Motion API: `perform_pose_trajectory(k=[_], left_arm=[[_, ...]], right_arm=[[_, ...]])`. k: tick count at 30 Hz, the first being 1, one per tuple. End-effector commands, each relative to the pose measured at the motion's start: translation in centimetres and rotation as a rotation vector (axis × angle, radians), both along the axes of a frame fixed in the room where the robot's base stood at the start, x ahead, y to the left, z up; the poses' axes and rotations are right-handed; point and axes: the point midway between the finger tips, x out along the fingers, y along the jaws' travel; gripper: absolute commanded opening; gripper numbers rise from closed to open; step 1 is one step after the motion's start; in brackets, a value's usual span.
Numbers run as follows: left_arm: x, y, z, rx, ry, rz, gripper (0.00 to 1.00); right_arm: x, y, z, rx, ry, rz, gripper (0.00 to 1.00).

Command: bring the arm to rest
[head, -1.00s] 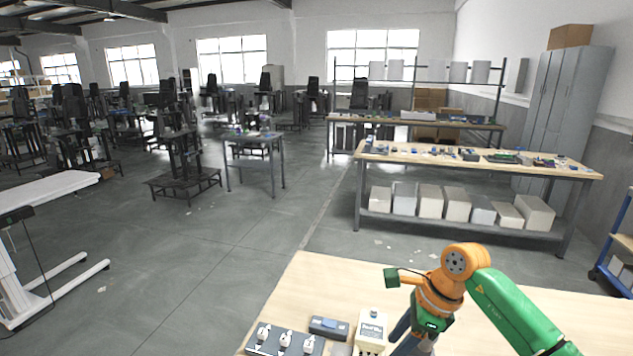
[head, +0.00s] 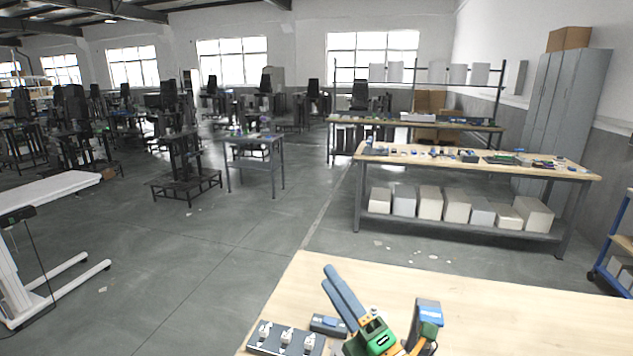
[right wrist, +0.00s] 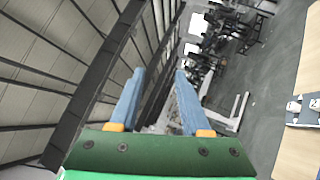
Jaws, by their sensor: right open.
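My right gripper (head: 331,275) is raised above the near wooden table (head: 480,310), in the lower middle of the head view. Its two blue fingers point up and to the left. In the right wrist view the fingers (right wrist: 159,72) stand apart with nothing between them, and the room's ceiling and floor show beyond. The rest of my right arm is mostly below the picture's edge. My left gripper is in neither view.
A dark strip with several white pieces (head: 286,340) lies at the table's front left, also at the right wrist view's right edge (right wrist: 303,109). A grey-blue box (head: 327,325) sits beside it. The table's right part is clear. A farther workbench (head: 480,162) stands beyond a floor gap.

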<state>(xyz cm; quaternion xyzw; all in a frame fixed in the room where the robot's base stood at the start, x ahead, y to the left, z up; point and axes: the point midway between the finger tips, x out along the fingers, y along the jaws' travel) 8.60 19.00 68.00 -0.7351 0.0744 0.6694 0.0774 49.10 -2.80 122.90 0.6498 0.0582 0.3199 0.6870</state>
Motion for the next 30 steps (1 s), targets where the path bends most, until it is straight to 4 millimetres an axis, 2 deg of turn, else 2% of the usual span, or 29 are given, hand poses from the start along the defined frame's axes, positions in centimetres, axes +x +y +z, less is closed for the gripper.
perform_pose_trajectory(k=[1, 2, 3, 5, 6, 8, 9, 12, 15, 21, 27, 30], left_arm=[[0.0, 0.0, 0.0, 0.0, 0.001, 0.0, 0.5], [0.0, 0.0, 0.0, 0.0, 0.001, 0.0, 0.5], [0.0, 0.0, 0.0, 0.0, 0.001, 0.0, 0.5], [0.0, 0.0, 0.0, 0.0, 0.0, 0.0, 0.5], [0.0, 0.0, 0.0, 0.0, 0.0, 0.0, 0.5], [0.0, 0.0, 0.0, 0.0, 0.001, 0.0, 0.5], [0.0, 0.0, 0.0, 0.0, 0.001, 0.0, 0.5], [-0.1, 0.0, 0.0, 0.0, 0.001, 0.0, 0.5], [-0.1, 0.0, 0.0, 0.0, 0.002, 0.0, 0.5], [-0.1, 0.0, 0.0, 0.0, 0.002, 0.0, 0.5], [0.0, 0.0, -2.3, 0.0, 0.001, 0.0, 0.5], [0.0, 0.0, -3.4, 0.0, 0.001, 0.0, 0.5]], right_arm=[[0.1, -3.9, -2.8, 0.234, 0.215, -0.134, 0.47], [-0.2, -6.2, -5.0, 0.366, 0.347, -0.219, 0.47], [-1.0, -8.8, -8.1, 0.512, 0.509, -0.322, 0.47], [-3.1, -11.4, -12.5, 0.682, 0.717, -0.451, 0.47], [-4.7, -12.5, -15.0, 0.769, 0.834, -0.524, 0.47], [-7.4, -13.6, -18.2, 0.87, 0.984, -0.619, 0.47], [-9.2, -14.0, -19.9, 0.924, 1.075, -0.676, 0.47], [-13.7, -14.5, -23.3, 1.025, 1.267, -0.799, 0.47], [-18.0, -14.5, -25.5, 1.095, 1.433, -0.908, 0.47], [-26.5, -13.7, -27.7, 1.179, 1.722, -1.108, 0.47], [-25.9, -13.6, -36.4, 1.155, 1.755, -1.14, 0.47], [-26.2, -13.6, -40.9, 1.141, 1.772, -1.155, 0.47]])
